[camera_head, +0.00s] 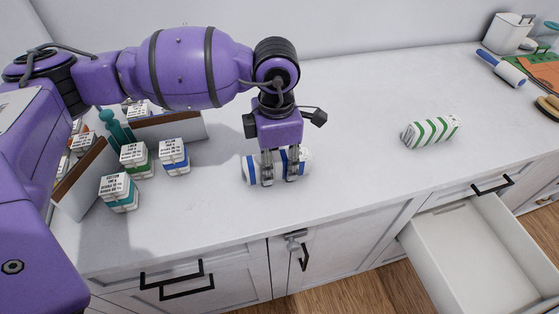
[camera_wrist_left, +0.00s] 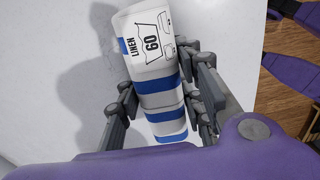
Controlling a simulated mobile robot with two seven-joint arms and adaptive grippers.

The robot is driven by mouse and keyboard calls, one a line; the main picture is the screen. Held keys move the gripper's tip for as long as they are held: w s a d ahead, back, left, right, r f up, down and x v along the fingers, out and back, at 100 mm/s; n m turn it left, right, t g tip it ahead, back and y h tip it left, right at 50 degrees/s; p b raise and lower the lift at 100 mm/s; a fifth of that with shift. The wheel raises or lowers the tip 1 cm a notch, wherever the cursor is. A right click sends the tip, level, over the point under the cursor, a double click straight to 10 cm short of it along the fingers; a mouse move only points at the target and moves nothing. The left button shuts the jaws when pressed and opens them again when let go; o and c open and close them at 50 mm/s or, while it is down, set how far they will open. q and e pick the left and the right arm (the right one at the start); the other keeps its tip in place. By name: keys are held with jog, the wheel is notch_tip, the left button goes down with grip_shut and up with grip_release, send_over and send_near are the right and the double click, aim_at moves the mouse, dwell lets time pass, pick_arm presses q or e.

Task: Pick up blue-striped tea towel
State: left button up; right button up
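The blue-striped tea towel (camera_head: 250,170) is a white roll with blue bands. It lies on its side on the white counter, left of the middle in the head view. My left gripper (camera_head: 280,176) points down over it, with its fingers beside the roll. In the left wrist view the towel (camera_wrist_left: 155,65) shows a label reading "LINEN 60" and lies between the fingers of the left gripper (camera_wrist_left: 160,95). The fingers are very close to both sides; whether they press on it I cannot tell. My right gripper is not in view.
A green-striped roll (camera_head: 430,131) lies to the right on the counter. Several small labelled packs (camera_head: 174,157) and a wooden-edged divider (camera_head: 85,180) stand to the left. An open drawer (camera_head: 475,250) juts out at the lower right. The counter between the two rolls is clear.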

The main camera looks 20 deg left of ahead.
pick_arm(q)
jog(key=shift+c, duration=1.4)
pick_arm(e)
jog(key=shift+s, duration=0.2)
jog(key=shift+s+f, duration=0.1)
